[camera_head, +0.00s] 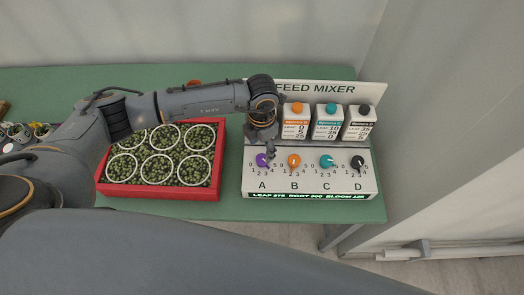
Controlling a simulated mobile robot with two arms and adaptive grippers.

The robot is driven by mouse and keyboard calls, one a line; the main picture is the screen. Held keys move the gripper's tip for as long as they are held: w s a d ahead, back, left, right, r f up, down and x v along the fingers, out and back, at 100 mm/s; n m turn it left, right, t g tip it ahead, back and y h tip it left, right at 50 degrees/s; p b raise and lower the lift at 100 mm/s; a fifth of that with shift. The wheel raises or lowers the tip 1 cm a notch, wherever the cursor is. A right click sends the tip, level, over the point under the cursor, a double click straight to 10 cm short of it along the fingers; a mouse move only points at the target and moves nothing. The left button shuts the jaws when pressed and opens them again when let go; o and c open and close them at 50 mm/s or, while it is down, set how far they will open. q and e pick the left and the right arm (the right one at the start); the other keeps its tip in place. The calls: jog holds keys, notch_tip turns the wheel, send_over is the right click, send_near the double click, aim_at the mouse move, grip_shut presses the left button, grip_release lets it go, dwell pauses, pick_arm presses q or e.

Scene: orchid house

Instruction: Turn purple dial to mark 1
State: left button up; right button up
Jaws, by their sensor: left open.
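The feed mixer (315,183) is a white panel with a row of dials at the right of the green table. The purple dial (262,160) is at the left end, above the letter A. Small numbers ring it, but its exact setting is too small to tell. My left gripper (262,153) points down right over the purple dial, its jaws open. I cannot tell whether the fingers touch the dial. The orange dial (294,161), teal dial (326,161) and black dial (358,162) stand in line to the right. My right gripper is not in view.
Three labelled bottles with orange (296,108), teal (330,108) and black (364,109) caps stand behind the dials. A red tray (160,194) of round pots lies left of the mixer, under my left arm. The green table (232,208) ends just in front.

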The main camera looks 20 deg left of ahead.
aim_at(262, 158)
pick_arm(q)
notch_tip(262, 158, down, 5)
jog(key=shift+f+p, duration=0.1)
jog(key=shift+p, duration=0.45)
jog(key=shift+f, duration=0.15)
jog(key=shift+w+f, duration=0.1)
jog(key=shift+c, duration=0.7)
jog(key=c, duration=1)
jog(key=shift+c, duration=0.2)
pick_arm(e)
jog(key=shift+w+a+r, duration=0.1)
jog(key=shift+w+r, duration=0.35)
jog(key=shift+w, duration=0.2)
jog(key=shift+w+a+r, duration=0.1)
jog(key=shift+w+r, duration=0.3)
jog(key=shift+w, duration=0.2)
